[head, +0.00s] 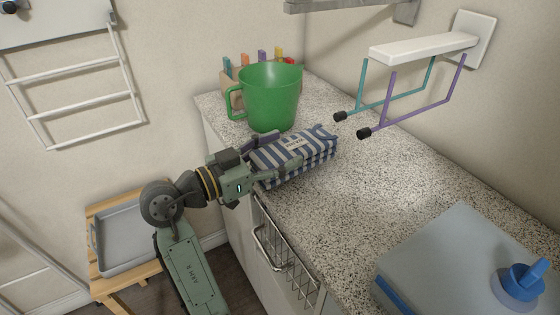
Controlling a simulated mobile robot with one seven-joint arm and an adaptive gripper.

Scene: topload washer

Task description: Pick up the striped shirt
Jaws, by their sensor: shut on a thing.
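The blue and white striped shirt (312,151), folded into a block with a small white label, is at the back part of the speckled countertop, in front of a green jug. My gripper (282,166) reaches in from the left and is shut on the near left end of the striped shirt.
The green jug (272,95) stands close behind the shirt, with colourful pegs (262,57) behind it. A wall rack (420,47) with teal and purple arms overhangs the right. A grey-blue box with a blue cap (450,260) is at front right. The mid counter (350,205) is clear.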

